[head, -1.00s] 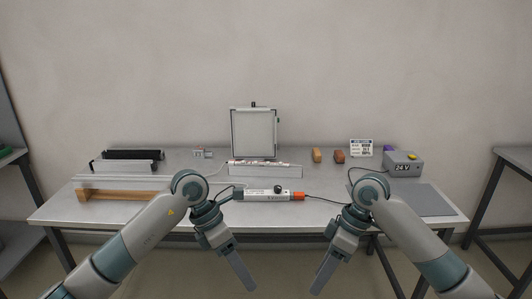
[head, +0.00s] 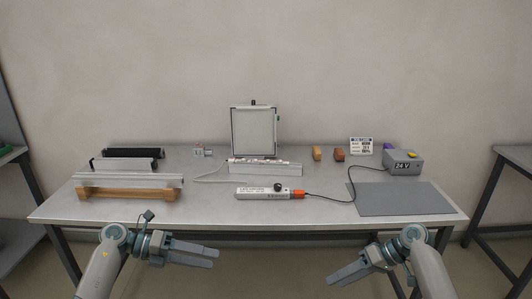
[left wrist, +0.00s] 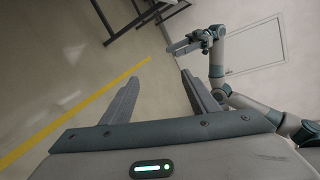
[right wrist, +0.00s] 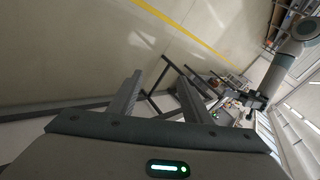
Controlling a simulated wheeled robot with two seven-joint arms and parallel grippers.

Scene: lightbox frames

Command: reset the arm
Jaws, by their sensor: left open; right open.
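My left gripper (head: 190,253) is in front of the table's front edge at the lower left of the head view, pointing right. It is open and empty, and its two fingers show apart in the left wrist view (left wrist: 160,95). My right gripper (head: 350,273) is in front of the table at the lower right, pointing left. It is open and empty, and its fingers show apart in the right wrist view (right wrist: 158,95). Neither gripper touches anything on the table. My right arm also shows in the left wrist view.
The table (head: 300,212) carries a white controller bar (head: 262,193) with an orange plug, cabled to a 24 V box (head: 402,162). A grey mat (head: 400,199), an upright framed panel (head: 254,132), small blocks (head: 317,153) and a wooden stand (head: 125,194) also sit there.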

